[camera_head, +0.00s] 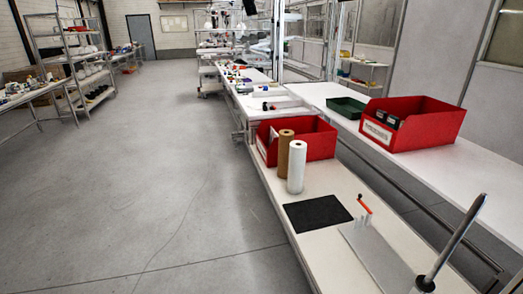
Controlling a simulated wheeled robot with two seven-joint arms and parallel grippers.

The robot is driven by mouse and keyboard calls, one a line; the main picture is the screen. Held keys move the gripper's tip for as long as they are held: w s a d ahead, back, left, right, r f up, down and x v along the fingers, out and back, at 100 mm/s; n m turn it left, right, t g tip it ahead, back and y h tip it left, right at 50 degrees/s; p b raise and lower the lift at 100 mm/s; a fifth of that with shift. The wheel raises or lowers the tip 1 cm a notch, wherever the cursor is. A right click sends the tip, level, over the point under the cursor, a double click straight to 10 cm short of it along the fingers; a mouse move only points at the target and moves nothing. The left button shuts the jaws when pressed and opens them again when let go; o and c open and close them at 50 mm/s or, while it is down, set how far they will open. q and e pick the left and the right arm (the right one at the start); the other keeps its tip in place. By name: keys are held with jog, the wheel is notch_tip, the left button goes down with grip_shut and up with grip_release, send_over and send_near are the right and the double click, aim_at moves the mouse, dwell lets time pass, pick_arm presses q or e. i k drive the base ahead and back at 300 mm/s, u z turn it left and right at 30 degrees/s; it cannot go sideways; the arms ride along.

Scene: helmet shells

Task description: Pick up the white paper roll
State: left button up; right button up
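The white paper roll (296,167) stands upright on the near white table (320,262). A brown roll (285,150) stands upright just behind it and to its left, partly hidden by it. Both stand in front of a red bin (318,142). Neither of my grippers shows in the head view.
A black mat (317,213), an orange-handled tool (364,204) and a grey plate with a metal rod (458,238) are on the near table. A second red bin (428,125) and a green tray (346,107) stand on the right table. The floor (150,190) at left is clear.

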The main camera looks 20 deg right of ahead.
aim_at(297, 149)
jog(key=i, duration=2)
jog(key=z, duration=0.85)
